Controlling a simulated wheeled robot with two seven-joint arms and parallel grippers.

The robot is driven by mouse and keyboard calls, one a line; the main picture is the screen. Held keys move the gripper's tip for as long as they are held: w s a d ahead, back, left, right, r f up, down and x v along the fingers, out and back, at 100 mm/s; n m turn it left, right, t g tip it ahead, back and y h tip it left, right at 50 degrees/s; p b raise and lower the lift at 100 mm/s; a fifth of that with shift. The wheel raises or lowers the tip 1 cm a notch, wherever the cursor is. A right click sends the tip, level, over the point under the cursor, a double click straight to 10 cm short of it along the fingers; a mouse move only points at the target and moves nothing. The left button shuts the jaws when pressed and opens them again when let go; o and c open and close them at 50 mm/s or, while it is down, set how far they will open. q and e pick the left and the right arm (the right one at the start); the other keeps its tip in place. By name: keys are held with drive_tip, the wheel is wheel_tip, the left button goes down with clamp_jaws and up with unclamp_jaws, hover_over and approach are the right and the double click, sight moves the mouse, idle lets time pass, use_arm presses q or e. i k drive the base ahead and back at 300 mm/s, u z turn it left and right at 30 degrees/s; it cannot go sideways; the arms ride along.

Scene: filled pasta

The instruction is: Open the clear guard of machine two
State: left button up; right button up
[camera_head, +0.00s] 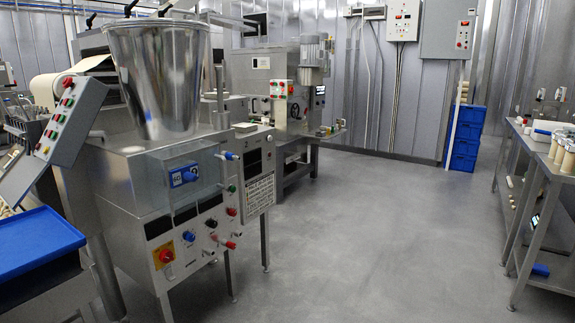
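A steel machine (140,200) with a large conical hopper (160,80) stands at the left of the head view. A small mark that looks like a 2 shows on its side panel (258,170), but it is too small to read surely. A clear guard (208,187) sits on the machine's front, below the hopper. It appears to hang down over a blue unit (183,176); its edges are faint, and I cannot tell its exact position. Knobs and buttons, including a red-and-yellow switch (164,256), are below it. Neither of my grippers is in view.
A tilted control box (55,125) and a blue tray (35,245) are at the left edge. Another machine (280,95) stands behind. Blue crates (465,138) are stacked by the back wall. A steel table (548,172) stands at the right. The grey floor (385,235) between is clear.

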sight(222, 158)
drive_tip(key=z, duration=0.85)
drive_tip(key=i, duration=1.7)
drive_tip(key=u, duration=0.6)
